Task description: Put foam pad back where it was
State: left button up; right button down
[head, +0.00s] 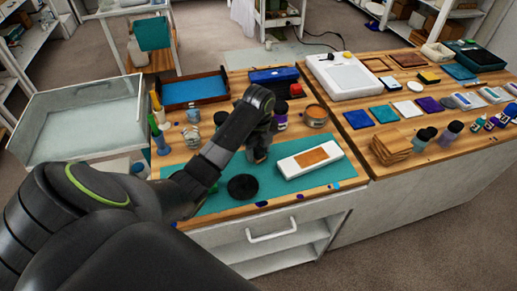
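I cannot tell for certain which thing is the foam pad. A white block with a brown rectangular top (310,159) lies on the teal mat (213,203) on the near bench. My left gripper (258,156) points down over the mat, just left of the white block and behind a round black disc (242,187). Something tan shows at its fingertips, but I cannot tell whether it is held. My own arm covers the left part of the mat. My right gripper is out of view.
A blue tray with a dark rim (194,90), jars, an open tin (316,116) and a blue case (273,76) line the back of the bench. A white device (343,77), coloured squares (383,114) and a tan stack (391,147) occupy the right bench.

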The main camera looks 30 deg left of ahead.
aim_at(259, 148)
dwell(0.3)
pick_arm(q)
jog(key=shift+r, duration=0.25)
notch_tip(259, 148, up, 12)
jog(key=p, duration=1)
jog(key=shift+f, duration=0.15)
